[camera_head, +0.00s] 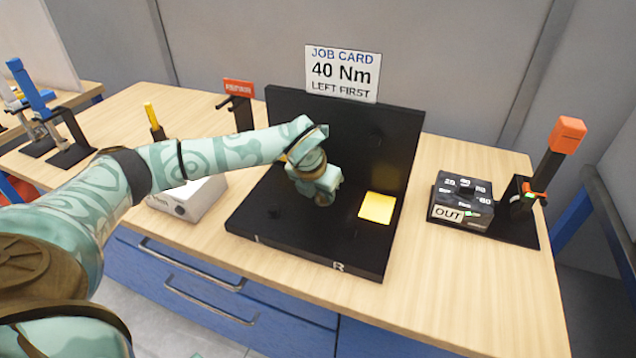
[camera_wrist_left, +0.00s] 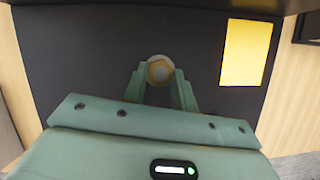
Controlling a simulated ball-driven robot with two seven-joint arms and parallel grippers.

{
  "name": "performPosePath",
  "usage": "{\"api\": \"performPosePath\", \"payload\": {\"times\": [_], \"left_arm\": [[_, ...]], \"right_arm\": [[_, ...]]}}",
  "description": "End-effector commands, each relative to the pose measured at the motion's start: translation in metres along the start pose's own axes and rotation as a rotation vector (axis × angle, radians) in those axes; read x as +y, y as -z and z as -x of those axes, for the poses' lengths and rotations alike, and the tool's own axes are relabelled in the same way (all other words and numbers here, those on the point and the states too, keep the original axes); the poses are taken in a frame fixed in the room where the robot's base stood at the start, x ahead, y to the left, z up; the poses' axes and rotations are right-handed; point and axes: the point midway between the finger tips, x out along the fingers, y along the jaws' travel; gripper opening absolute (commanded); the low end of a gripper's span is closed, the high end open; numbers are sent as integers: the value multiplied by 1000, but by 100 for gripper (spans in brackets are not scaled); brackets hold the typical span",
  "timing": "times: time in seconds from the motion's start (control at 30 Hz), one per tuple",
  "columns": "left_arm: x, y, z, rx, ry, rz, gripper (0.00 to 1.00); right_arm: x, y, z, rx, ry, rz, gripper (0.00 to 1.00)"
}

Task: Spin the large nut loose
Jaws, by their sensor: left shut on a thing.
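The large nut (camera_wrist_left: 159,71) shows in the left wrist view as a round, brass-and-white piece between my left gripper's fingertips. My left gripper (camera_wrist_left: 160,84) is shut on it, one finger on each side. In the head view my left gripper (camera_head: 322,190) is over the black fixture (camera_head: 300,240), in front of its upright back panel, and it hides the nut. My right gripper is not in view.
A lit yellow square (camera_head: 377,208) lies on the fixture right of my gripper. A job card (camera_head: 342,73) reads "40 Nm, left first". A dial box (camera_head: 461,202) marked OUT and an orange-topped tool (camera_head: 567,135) stand right. A grey box (camera_head: 188,200) stands left.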

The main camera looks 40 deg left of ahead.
Motion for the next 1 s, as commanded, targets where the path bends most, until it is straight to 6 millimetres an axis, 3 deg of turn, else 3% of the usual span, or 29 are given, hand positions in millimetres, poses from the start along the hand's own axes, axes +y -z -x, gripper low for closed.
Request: {"api": "performPosePath", "payload": {"times": [0.4,1.0], "left_arm": [[-4,-3,4,-3,-151,365,4],[-8,-6,1,-2,-370,892,4]], "right_arm": [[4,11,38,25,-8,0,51],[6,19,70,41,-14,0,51]]}}
